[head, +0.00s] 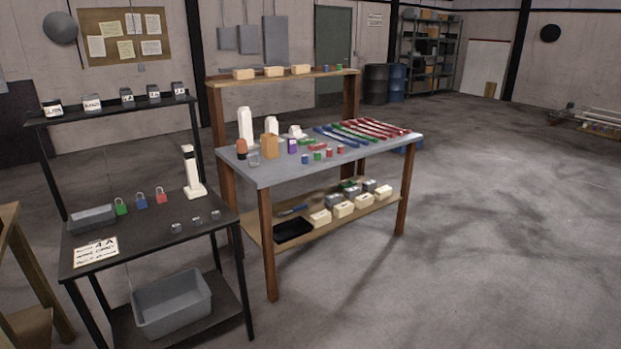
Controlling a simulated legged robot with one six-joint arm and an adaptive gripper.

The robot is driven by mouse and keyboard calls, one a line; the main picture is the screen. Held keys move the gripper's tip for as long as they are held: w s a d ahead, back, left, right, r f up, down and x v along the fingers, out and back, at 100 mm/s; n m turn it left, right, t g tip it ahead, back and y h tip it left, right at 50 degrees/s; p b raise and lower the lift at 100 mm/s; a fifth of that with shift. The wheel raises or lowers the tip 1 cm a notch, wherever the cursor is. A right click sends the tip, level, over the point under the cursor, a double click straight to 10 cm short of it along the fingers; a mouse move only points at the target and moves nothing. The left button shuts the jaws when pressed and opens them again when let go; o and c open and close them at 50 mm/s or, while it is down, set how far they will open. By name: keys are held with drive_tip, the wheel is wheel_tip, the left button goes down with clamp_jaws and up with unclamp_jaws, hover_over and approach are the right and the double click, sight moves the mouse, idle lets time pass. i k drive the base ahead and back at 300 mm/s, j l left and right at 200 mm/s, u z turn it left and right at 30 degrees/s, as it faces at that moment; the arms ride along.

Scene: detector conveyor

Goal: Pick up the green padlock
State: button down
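The green padlock (121,206) sits upright on the black table (140,240) at the left, just right of a grey tray (91,218). A blue padlock (141,201) and a red padlock (161,195) stand in a row to its right, apart from it. My gripper is not in the head view, so its state does not show.
A white post-like object (192,175) stands behind the padlocks at right. Small grey items and a paper sign (96,252) lie nearer. A raised black shelf (110,112) spans the table's back. A workbench (262,175) stands close right; open floor (480,250) lies beyond.

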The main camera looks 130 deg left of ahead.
sight(120, 208)
drive_tip(key=k+l+u, duration=0.25)
drive_tip(key=k, duration=0.35)
drive_tip(key=k+u, duration=0.3)
drive_tip(key=k, duration=0.25)
drive_tip(key=u, duration=4.6)
drive_tip(key=i+j, duration=0.15)
drive_tip(key=i, duration=0.4)
drive_tip(key=i+j+z, duration=0.15)
drive_tip(key=i, duration=0.4)
drive_tip(key=i+j, duration=0.2)
drive_tip(key=i, duration=0.3)
drive_tip(key=i+j+z, duration=0.1)
drive_tip(key=i, duration=0.45)
drive_tip(key=j, duration=0.1)
